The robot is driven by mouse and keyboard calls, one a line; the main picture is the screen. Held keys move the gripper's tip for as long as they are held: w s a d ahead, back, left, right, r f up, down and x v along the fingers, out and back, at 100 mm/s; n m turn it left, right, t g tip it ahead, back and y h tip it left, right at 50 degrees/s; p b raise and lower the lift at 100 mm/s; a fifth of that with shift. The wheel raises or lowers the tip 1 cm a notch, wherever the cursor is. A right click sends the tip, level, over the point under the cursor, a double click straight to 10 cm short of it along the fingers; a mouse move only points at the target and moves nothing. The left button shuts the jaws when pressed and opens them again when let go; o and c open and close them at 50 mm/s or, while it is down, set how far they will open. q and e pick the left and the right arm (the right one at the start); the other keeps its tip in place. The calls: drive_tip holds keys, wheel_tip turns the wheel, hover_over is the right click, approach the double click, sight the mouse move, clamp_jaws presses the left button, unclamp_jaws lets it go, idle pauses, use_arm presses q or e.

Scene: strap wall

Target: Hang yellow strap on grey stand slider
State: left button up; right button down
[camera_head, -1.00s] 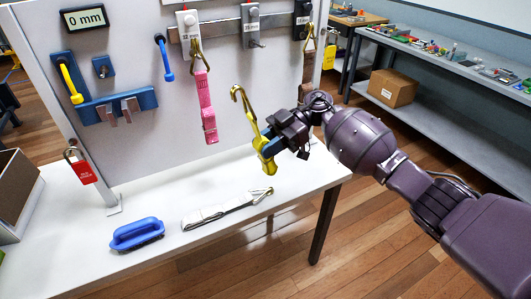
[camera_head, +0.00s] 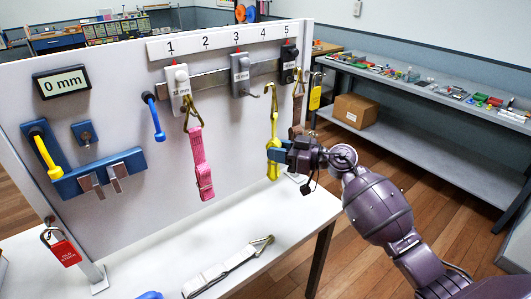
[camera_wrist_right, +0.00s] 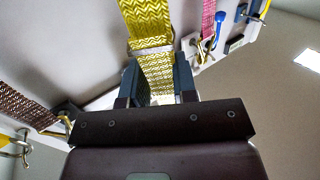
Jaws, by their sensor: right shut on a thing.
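The yellow strap (camera_head: 273,130) hangs upright with its metal hook at the top, in front of the board. My right gripper (camera_head: 275,155) is shut on the strap's lower part. In the right wrist view the yellow webbing (camera_wrist_right: 147,25) runs between the fingers. The grey slider (camera_head: 240,74) sits on the metal rail under number 3, its small hook sticking out to the right. The strap's hook is close to the slider's hook in the picture; I cannot tell whether they touch. My left gripper is not in view.
A pink strap (camera_head: 199,165) hangs from the white slider (camera_head: 178,88). A brown strap (camera_head: 297,110) hangs below the black slider (camera_head: 289,68), just right of the yellow strap. A white strap (camera_head: 225,268) lies on the white table (camera_head: 180,235). Blue pegs (camera_head: 155,118) stick out of the board.

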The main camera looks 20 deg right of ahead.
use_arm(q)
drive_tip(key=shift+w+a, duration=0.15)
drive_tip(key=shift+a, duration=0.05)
use_arm(e)
drive_tip(key=shift+w+d+t, duration=0.1)
drive_tip(key=shift+w+t, duration=0.2)
drive_tip(key=shift+w, duration=0.4)
use_arm(q)
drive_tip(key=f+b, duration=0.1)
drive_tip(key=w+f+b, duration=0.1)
drive_tip(key=b, duration=0.1)
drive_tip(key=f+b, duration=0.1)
drive_tip(key=b, duration=0.1)
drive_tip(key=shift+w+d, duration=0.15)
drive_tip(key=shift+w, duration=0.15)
use_arm(e)
drive_tip(key=w+a+f, duration=0.2)
drive_tip(key=w+a, duration=0.1)
drive_tip(key=w, duration=0.5)
drive_tip(key=shift+a, duration=0.15)
drive_tip(key=shift+w, duration=0.1)
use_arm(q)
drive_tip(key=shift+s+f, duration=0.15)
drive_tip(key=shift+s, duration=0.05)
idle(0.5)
